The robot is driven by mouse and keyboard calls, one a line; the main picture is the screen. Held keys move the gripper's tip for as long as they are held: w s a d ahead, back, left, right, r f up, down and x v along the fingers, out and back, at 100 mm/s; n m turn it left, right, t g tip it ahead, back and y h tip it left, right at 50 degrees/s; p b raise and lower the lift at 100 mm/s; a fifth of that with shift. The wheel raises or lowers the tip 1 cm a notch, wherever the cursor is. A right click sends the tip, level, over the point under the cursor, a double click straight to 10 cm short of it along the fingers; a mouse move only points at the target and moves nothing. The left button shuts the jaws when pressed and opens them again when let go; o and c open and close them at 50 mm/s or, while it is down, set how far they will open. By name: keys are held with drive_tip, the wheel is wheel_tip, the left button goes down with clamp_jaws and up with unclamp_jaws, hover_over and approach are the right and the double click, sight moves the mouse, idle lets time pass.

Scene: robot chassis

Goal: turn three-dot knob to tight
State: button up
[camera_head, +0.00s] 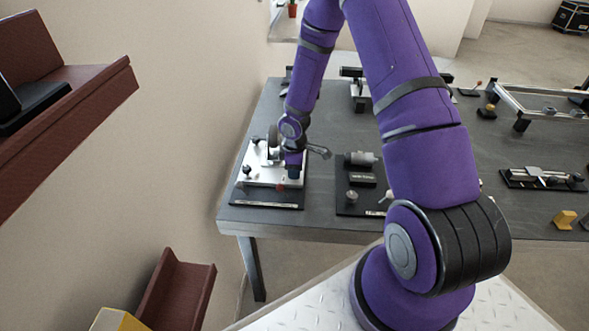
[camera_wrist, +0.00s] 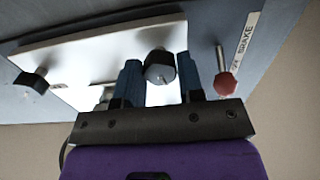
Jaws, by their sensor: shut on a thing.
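A dark faceted knob (camera_wrist: 158,68) with a pale shaft sits between the two blue fingers of my gripper (camera_wrist: 159,63) in the wrist view, and the fingers are shut on it. Any dots on it are too small or turned away to see. A second dark knob (camera_wrist: 30,82) stands at the left of the same pale plate (camera_wrist: 90,55). In the head view my gripper (camera_head: 292,172) reaches down to the front right of the pale plate (camera_head: 262,174), and my fingers hide the held knob there.
A red-tipped lever (camera_wrist: 225,84) stands close to the right finger, beside a label with "BRAKE" on it (camera_wrist: 243,42). A black board (camera_head: 362,200) with a grey cylinder (camera_head: 362,158) lies to the right on the dark table (camera_head: 325,212). A wall (camera_head: 190,130) runs along the left.

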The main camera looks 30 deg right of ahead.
drive_tip(key=shift+m, duration=0.3)
drive_tip(key=m, duration=1.4)
idle(0.6)
drive_tip(key=o, duration=0.9)
drive_tip(key=shift+o, duration=0.2)
wheel_tip(320, 180, up, 11)
